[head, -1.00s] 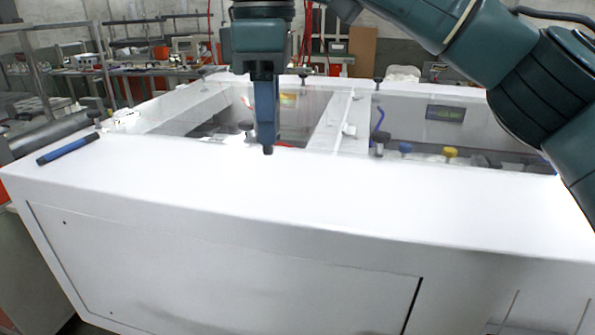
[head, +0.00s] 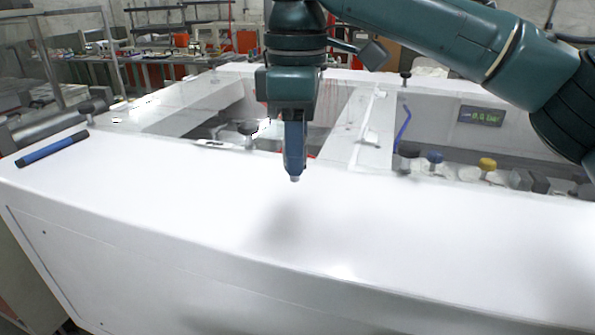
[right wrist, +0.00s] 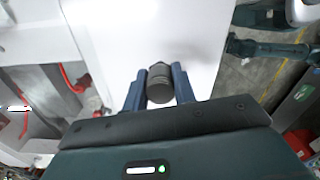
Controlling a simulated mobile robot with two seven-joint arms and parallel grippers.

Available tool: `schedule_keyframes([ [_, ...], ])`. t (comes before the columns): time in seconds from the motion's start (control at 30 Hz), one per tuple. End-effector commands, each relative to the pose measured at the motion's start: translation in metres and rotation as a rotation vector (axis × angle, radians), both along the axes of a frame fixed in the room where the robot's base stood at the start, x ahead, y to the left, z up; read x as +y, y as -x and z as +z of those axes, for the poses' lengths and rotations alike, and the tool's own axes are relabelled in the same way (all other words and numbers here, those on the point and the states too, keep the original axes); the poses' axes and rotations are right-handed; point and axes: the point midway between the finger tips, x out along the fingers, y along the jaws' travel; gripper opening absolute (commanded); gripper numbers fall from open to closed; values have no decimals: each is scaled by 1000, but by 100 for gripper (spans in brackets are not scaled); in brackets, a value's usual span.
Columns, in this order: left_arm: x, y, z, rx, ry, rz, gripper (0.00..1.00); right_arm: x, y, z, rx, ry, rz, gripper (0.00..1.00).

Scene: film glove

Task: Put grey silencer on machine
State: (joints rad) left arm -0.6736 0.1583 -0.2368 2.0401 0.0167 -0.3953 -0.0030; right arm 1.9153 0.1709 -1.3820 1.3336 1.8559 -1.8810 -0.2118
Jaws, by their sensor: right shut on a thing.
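The grey silencer (right wrist: 159,83) is a dark grey ribbed cylinder with a tapered end. In the right wrist view it sits between the two blue fingers of my right gripper (right wrist: 158,88), which is shut on it. In the head view my right gripper (head: 294,172) points down above the white top of the machine (head: 170,190). A soft shadow lies on the top below it. The silencer is mostly hidden behind the fingers there, with perhaps a small grey tip at their lower end. My left gripper is not in the head view.
A blue marker-like stick (head: 52,148) lies on the top at the left. Behind the top is a recessed, see-through bay with black, blue (head: 435,158) and yellow (head: 487,164) knobs and a small display (head: 480,116). The front part of the top is clear.

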Motion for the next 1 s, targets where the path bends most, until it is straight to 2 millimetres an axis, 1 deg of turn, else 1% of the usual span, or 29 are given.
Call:
schedule_keyframes([
  [0.2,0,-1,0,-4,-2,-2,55,-1,0,-28,2,2,1,3],
  [0.27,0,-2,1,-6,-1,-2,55,0,0,-34,1,1,2,3],
  [0.67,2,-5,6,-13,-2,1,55,0,0,-40,3,0,1,3],
  [0.7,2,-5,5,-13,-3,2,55,0,0,-40,2,-1,0,30],
  [0.93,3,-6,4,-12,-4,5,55,0,0,-40,1,0,0,48],
  [1.0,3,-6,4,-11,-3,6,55,0,0,-39,1,0,1,48],
])
